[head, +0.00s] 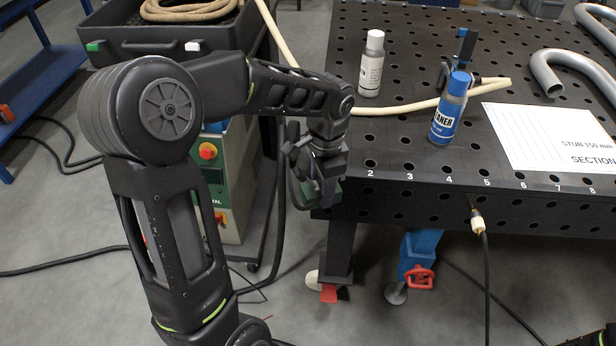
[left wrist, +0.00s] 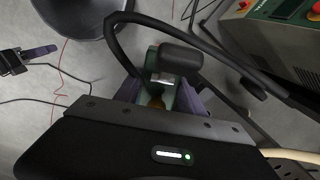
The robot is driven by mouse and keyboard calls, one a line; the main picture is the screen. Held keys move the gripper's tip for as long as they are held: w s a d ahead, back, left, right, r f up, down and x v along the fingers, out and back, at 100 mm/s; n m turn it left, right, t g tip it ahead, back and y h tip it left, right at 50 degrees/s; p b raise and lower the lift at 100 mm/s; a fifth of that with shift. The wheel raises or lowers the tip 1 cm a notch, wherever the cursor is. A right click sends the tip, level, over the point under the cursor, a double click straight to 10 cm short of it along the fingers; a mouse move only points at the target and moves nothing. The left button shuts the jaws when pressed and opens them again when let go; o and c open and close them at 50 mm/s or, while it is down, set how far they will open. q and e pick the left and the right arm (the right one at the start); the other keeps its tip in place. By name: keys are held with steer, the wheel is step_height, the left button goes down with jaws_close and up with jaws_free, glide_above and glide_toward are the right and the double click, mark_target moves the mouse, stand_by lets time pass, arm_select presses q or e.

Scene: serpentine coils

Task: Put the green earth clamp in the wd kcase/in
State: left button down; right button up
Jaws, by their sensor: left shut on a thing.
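My left gripper (head: 320,190) hangs beside the left edge of the perforated table, pointing down. It is shut on the green earth clamp (head: 335,188), of which only small green parts show in the head view. In the left wrist view the green clamp (left wrist: 186,98) sits between the purple fingers of the left gripper (left wrist: 160,102), with a black cable curving past it. A dark open case (head: 130,48) with a green and a white tag on its front stands at the upper left; I cannot tell if it is the wd kcase.
The perforated table (head: 400,195) carries a white can (head: 371,65), a blue cleaner can (head: 449,110), a grey bent tube (head: 548,75) and a white sheet (head: 545,135). A green-and-grey machine (head: 232,170) stands under the case. A coiled hose (head: 190,10) lies in the case.

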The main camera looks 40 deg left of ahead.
arm_select(q)
steer(key=w+d+f+n, duration=0.2)
steer(key=d+f+n, duration=0.1)
steer(key=d+f, duration=0.2)
steer(key=w+d+f+n, duration=0.1)
steer(key=d+f+n, duration=0.3)
steer(key=f, duration=0.6)
steer(key=shift+w+d+f, duration=0.2)
steer(key=shift+w+d, duration=0.15)
steer(key=shift+d, duration=0.1)
steer(key=shift+a, duration=0.1)
